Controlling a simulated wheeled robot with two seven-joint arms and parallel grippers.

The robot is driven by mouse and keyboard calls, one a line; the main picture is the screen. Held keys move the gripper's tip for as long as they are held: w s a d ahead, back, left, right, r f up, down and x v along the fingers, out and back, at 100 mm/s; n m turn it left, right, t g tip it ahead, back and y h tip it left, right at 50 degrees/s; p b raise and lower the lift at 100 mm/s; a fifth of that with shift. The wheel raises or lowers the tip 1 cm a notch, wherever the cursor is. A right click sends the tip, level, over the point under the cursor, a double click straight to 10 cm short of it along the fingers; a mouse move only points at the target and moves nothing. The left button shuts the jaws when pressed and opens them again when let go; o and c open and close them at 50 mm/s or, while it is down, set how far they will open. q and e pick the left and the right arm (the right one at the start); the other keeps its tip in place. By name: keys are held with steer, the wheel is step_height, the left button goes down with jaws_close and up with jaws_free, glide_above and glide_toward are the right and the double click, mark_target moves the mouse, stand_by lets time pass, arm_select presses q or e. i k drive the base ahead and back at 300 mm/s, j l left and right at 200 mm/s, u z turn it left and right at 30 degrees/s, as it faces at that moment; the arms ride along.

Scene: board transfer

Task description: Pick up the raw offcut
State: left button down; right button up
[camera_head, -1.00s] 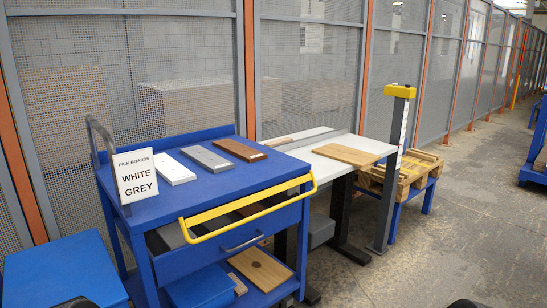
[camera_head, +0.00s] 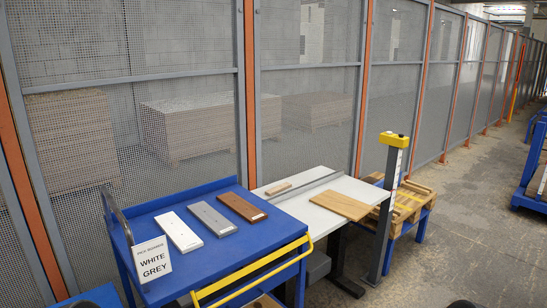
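A small pale wood block (camera_head: 278,188) lies on the back left of the white-topped table (camera_head: 302,214), on the near-left side of a grey rail. It looks like a raw offcut. A larger plain wood board (camera_head: 341,205) lies on the right of the same table. Neither of my grippers is in view. Only dark rounded parts, probably of my arms, show at the bottom edge.
A blue cart (camera_head: 200,263) stands left of the table, with white (camera_head: 180,231), grey (camera_head: 213,218) and brown (camera_head: 243,206) boards on top. It has a "WHITE GREY" sign (camera_head: 152,260) and yellow handle (camera_head: 262,268). A yellow-topped post (camera_head: 393,140) stands front right. A mesh fence runs behind.

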mark_target(275, 190)
steer(key=i+l, duration=0.3)
steer(key=l, duration=0.15)
steer(key=i+l+u, duration=0.1)
steer(key=i+l, duration=0.15)
steer(key=l, duration=0.2)
steer(key=i+l, duration=0.3)
steer(key=l, duration=0.15)
steer(key=i+l+u, duration=0.1)
steer(key=i+l, duration=0.15)
steer(key=l, duration=0.2)
steer(key=i+l, duration=0.25)
steer(key=l, duration=0.25)
steer(key=i+l+u, duration=0.1)
steer(key=i+l, duration=0.15)
steer(key=l, duration=0.2)
steer(key=i+l, duration=0.25)
steer(key=l, duration=0.25)
steer(key=i+l, duration=0.25)
steer(key=l, duration=0.25)
steer(key=u, duration=0.05)
